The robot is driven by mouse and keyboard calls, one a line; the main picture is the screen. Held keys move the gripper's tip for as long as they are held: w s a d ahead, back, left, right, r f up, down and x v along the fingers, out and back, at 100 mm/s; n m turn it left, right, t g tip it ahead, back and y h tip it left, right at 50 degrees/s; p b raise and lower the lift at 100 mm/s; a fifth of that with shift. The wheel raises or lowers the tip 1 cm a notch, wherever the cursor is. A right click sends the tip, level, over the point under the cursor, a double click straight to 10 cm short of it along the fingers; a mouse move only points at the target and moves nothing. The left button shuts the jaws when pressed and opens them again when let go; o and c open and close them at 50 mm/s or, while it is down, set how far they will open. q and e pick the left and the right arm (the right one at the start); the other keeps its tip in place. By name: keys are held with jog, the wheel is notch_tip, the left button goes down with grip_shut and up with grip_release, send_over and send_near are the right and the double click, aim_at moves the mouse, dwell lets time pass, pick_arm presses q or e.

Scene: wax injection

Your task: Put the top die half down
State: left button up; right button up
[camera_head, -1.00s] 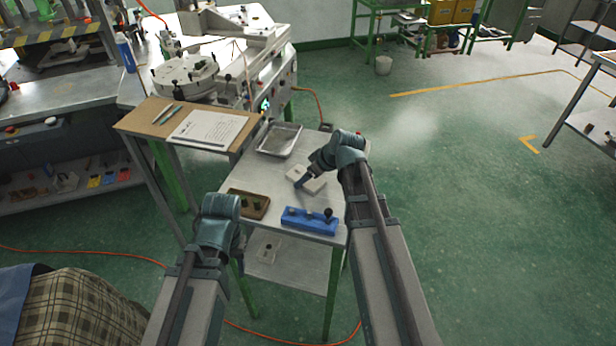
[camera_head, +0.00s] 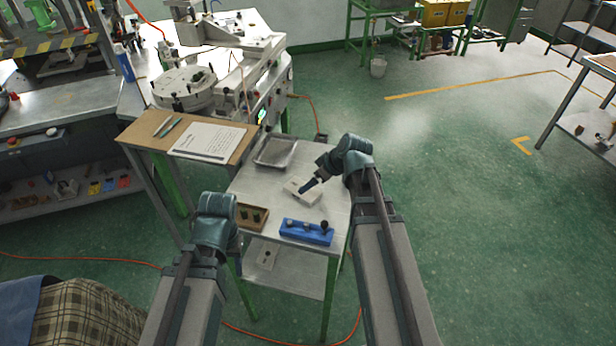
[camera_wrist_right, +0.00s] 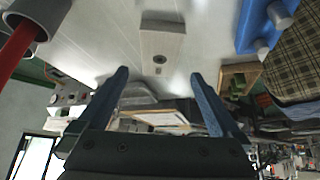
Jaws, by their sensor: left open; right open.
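A pale grey die block (camera_head: 296,194) lies on the small metal table (camera_head: 262,186), at its middle right. It also shows in the right wrist view (camera_wrist_right: 163,42), with a dark round hole in its face. Whether it is one half or two stacked is not clear. My right gripper (camera_head: 309,186) is at the block's right side in the head view. In the right wrist view its two blue fingers (camera_wrist_right: 158,78) are spread, with nothing between them and the block beyond the tips. My left gripper (camera_head: 238,252) hangs at the table's near left edge, open; its fingertips are mostly hidden.
A blue holder (camera_head: 306,233) with several knobs and a brown tray (camera_head: 262,227) with green pieces stand at the table's near side. A metal tray (camera_head: 275,152) sits at the back. A clipboard shelf (camera_head: 148,130) adjoins on the left.

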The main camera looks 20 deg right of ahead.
jog(key=p+v, duration=0.3)
jog(key=v, duration=0.2)
pick_arm(q)
notch_tip(320, 180, up, 4)
jog(key=shift+r, duration=0.15)
pick_arm(e)
jog(key=s+a+f+m+g+h, duration=0.2)
jog(key=s+a+g+h, duration=0.3)
jog(key=s+a, duration=1.1)
jog(key=shift+s+a+f+m+g, duration=0.4)
jog(key=shift+a+f+g, duration=0.15)
jog(key=shift+a, duration=0.3)
jog(key=shift+f, duration=0.2)
